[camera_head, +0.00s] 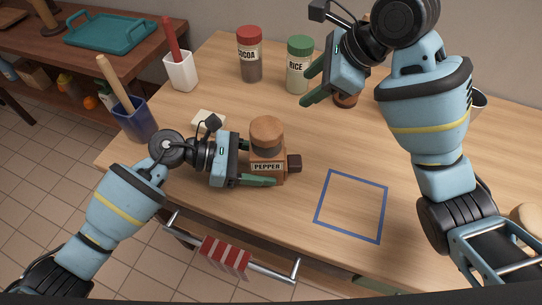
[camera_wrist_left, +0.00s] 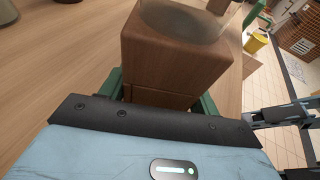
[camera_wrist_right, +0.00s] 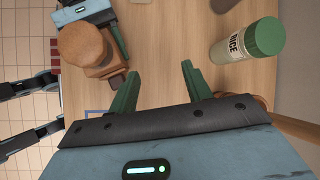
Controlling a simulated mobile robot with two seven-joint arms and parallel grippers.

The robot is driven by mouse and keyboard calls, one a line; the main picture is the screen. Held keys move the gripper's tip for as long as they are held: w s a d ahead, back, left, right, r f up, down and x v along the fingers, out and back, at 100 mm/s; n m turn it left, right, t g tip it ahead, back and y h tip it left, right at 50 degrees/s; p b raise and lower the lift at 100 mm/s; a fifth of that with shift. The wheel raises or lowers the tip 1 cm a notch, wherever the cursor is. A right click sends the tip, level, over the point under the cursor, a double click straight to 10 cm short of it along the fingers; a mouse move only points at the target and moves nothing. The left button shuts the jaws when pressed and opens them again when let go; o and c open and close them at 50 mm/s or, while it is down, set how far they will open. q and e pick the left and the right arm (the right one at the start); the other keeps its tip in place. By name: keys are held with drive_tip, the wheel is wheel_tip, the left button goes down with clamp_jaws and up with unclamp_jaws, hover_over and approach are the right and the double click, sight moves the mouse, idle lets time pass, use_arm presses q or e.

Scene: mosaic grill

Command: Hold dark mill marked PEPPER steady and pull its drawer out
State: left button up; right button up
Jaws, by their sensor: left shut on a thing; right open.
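The brown wooden mill marked PEPPER (camera_head: 266,152) stands upright near the table's front, with a round lighter top. It also shows in the left wrist view (camera_wrist_left: 170,65) and right wrist view (camera_wrist_right: 84,45). A small dark block, apparently the drawer's front or knob (camera_head: 294,163), sticks out of its right side; whether the drawer is open I cannot tell. My left gripper (camera_head: 262,164) is shut on the mill's body from the left, one finger on each side. My right gripper (camera_head: 311,85) is open and empty, raised behind and right of the mill.
A COCOA jar (camera_head: 249,58) and a RICE jar (camera_head: 298,70) stand at the back. A brown object (camera_head: 345,100) is partly hidden by my right gripper. A blue square outline (camera_head: 351,206) marks clear table right of the mill. A blue utensil holder (camera_head: 135,120) stands left.

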sight(298, 160)
drive_tip(key=s+a+f+g, duration=0.1)
drive_tip(key=s, duration=0.1)
drive_tip(key=s+f+n+g, duration=0.1)
drive_tip(key=s+f, duration=0.1)
drive_tip(key=s, duration=0.1)
drive_tip(key=s+a+f+g+h, duration=0.1)
drive_tip(key=s+f, duration=0.1)
drive_tip(key=shift+s+a+f+g, duration=0.2)
drive_tip(key=shift+a+g, duration=0.1)
drive_tip(key=shift+g, duration=0.1)
wheel_tip(298, 160, down, 9)
drive_tip(key=shift+s+r, duration=0.15)
drive_tip(key=shift+r, duration=0.05)
drive_tip(key=shift+f, duration=0.7)
drive_tip(key=shift+w, duration=0.2)
drive_tip(key=shift+c, duration=0.2)
drive_tip(key=shift+r, duration=0.15)
drive_tip(key=c, duration=0.8)
